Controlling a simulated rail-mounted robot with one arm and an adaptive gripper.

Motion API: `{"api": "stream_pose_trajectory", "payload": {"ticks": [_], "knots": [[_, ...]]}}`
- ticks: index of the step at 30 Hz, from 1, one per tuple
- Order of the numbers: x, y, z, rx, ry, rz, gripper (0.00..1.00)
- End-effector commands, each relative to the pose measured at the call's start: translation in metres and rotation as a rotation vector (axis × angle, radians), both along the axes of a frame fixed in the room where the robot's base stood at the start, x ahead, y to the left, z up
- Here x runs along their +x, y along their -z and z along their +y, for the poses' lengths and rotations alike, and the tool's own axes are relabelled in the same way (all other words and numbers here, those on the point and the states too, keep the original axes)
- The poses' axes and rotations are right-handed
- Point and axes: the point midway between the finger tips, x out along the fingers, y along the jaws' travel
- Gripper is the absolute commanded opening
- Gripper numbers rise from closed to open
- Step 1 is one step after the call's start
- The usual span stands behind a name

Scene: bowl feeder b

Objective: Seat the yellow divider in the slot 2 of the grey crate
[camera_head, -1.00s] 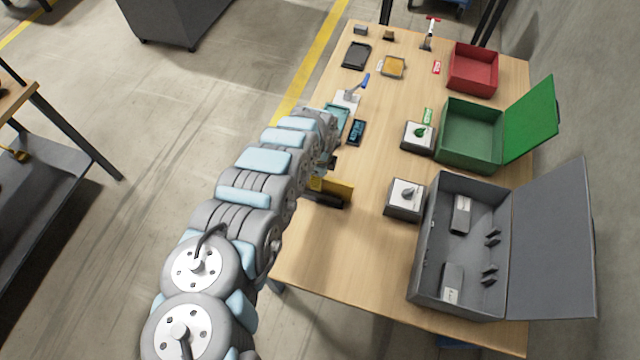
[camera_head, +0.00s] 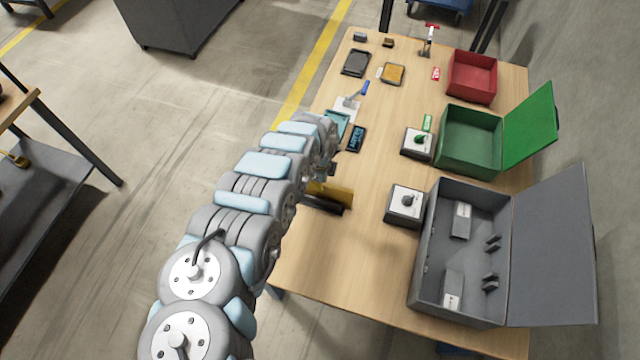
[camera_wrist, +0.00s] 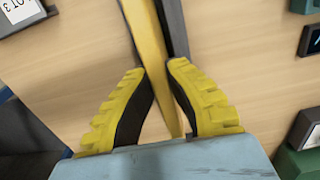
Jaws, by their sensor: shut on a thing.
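The yellow divider (camera_head: 334,192) is a thin upright plate near the left edge of the wooden table. My gripper (camera_wrist: 154,68) is shut on it, with a yellow ribbed finger on each side of the plate in the wrist view, where the divider (camera_wrist: 150,38) runs up out of frame. In the head view my arm partly hides my gripper (camera_head: 320,180). A dark strip (camera_wrist: 174,22) lies along the divider's right side. The grey crate (camera_head: 424,262) stands open at the right. Inside it are paired dark brackets (camera_head: 491,282) and pale-labelled grey blocks (camera_head: 461,220). I cannot read which slot is which.
The crate's open lid (camera_head: 553,255) leans out to the right. A control box with a knob (camera_head: 405,205) stands between divider and crate. Behind are an open green box (camera_head: 470,140), another knob box (camera_head: 418,143) and a red bin (camera_head: 472,77). The front table area is clear.

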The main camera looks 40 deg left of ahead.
Motion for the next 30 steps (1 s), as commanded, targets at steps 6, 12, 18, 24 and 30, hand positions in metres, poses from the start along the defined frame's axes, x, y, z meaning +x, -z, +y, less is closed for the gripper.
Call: {"api": "stream_pose_trajectory", "payload": {"ticks": [6, 12, 18, 24, 30], "knots": [[-0.001, -0.025, 0.001, 0.002, 0.000, 0.003, 0.00], [-0.011, -0.045, -0.005, 0.002, 0.000, 0.001, 0.00], [-0.026, -0.066, -0.014, 0.003, 0.002, 0.000, 0.00], [-0.047, -0.093, -0.023, 0.006, -0.002, 0.004, 0.00], [-0.071, -0.106, -0.038, 0.004, -0.002, 0.002, 0.00]]}}
